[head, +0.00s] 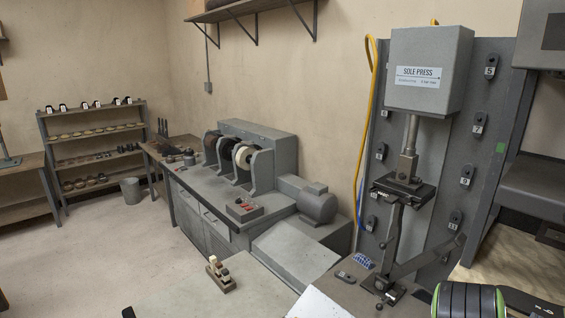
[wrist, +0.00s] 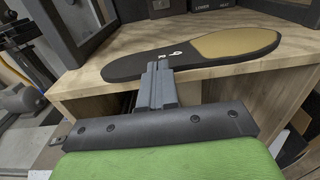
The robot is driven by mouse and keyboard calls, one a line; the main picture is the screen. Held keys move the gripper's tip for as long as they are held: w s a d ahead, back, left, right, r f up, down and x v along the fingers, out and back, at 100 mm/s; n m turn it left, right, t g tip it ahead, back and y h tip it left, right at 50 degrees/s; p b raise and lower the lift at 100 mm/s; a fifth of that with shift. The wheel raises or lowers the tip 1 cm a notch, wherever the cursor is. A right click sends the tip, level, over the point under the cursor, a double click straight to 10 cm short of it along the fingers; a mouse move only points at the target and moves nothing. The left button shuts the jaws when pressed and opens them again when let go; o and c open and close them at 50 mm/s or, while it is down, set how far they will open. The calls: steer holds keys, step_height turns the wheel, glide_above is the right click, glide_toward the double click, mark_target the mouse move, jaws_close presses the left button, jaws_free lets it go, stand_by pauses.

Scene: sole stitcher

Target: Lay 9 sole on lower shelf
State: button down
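A dark sole with a tan patch at its right end (wrist: 215,50) lies flat over the wooden worktop in the wrist view. It bears a small white mark that is too small to read surely. My gripper (wrist: 159,68) meets the sole's near edge, its grey fingers close together and seemingly pinching it. Whether the sole touches the wood is hard to tell. In the head view, part of my arm shows at the bottom right, but the fingers are out of frame.
The wooden worktop (head: 502,262) is at the right, beneath a grey unit (head: 535,190). Left of it stand the sole press (head: 430,70) and a panel with numbered hanging pieces. A grinder bench and a shoe rack (head: 98,145) are farther left. Open floor lies at the left.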

mark_target(539, 301)
steer(key=shift+p+x, duration=0.85)
steer(key=shift+p, duration=0.2)
steer(key=shift+w+d+r+p, duration=0.15)
steer(key=shift+r+p, duration=0.05)
steer(key=shift+p, duration=0.1)
steer(key=shift+p+x, duration=1.05)
steer(key=shift+x, duration=2.9)
steer(key=shift+r, duration=0.1)
steer(key=shift+d+r, duration=0.1)
